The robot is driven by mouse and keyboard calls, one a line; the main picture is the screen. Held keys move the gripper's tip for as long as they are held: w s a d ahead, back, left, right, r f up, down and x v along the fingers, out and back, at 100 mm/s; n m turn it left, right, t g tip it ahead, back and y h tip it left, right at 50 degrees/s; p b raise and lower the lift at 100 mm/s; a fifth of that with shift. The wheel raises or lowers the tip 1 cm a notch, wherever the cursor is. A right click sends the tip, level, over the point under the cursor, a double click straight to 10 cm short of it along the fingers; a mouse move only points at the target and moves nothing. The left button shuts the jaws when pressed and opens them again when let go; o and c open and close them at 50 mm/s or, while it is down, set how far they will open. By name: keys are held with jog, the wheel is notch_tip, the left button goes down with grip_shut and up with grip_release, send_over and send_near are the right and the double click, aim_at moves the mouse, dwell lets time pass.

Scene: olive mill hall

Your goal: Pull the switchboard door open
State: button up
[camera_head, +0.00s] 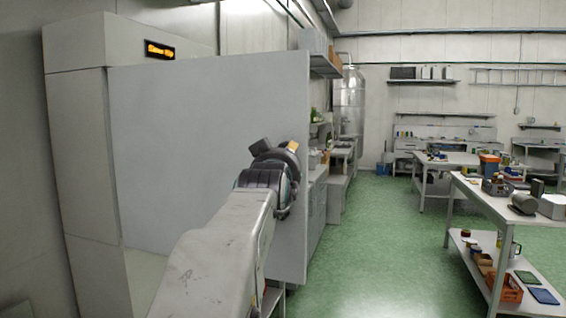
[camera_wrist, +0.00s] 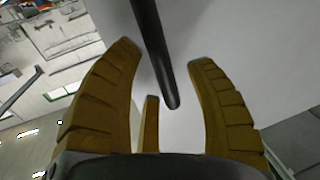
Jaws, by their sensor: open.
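The switchboard cabinet (camera_head: 85,160) is a tall pale box at the left of the head view, with a lit orange display (camera_head: 160,50). Its wide grey door (camera_head: 190,150) stands swung out from the cabinet, its free edge on the right. My gripper (camera_head: 293,147) is at the door near that edge. In the wrist view my gripper (camera_wrist: 163,56) has its yellow fingers spread, with the dark bar handle (camera_wrist: 153,40) between them. The handle's end shows clear of the fingers, and no firm contact is visible. The handle is hidden behind my gripper in the head view.
Shelves and a bench (camera_head: 342,160) stand along the wall behind the door. A workbench (camera_head: 500,205) with tools and an orange crate (camera_head: 507,289) stands at the right. The green floor (camera_head: 385,250) between is clear.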

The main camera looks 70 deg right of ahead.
grip_shut()
dwell(0.4)
